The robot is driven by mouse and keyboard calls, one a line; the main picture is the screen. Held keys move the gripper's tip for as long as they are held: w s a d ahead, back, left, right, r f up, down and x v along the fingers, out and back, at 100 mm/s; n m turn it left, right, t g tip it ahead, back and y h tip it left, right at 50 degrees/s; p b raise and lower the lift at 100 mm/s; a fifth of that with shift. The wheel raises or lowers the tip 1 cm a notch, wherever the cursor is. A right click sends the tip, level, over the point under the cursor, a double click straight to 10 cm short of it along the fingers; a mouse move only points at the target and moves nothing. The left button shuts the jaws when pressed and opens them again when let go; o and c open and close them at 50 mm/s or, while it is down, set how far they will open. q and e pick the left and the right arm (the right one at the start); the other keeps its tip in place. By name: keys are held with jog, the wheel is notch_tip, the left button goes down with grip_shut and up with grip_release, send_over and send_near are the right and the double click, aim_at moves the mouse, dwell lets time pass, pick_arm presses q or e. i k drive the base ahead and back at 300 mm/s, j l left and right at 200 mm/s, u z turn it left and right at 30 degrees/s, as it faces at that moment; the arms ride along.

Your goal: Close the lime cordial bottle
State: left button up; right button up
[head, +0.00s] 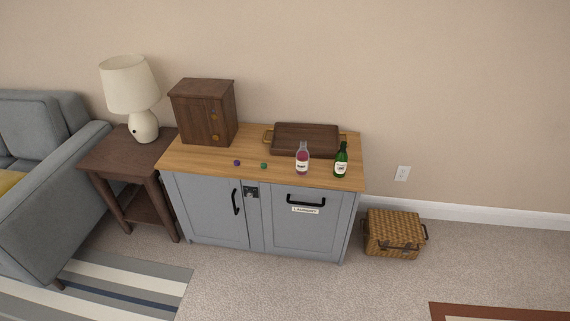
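A green bottle (341,160) with a pale label stands upright near the right end of the wooden cabinet top; it looks like the lime cordial bottle, though its label is too small to read. A small green cap (264,165) lies on the cabinet top, left of the bottles. A small purple cap (237,162) lies to the left of the green one. A pink bottle (302,158) with a pale label stands just left of the green bottle. Neither of my grippers is in view.
The grey cabinet (207,209) carries a brown tray (305,133) and a small wooden drawer box (203,112) at the back. A side table (119,157) with a lamp (130,87) stands left. A wicker basket (393,234) sits right. The carpet in front is mostly clear.

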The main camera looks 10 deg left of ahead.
aim_at(341, 157)
jog(key=i+j+z, duration=0.65)
jog(key=j, duration=0.3)
jog(key=i+j+z, duration=0.2)
jog(key=j, duration=0.2)
jog(key=i+j+z, duration=0.2)
jog(key=j, duration=0.2)
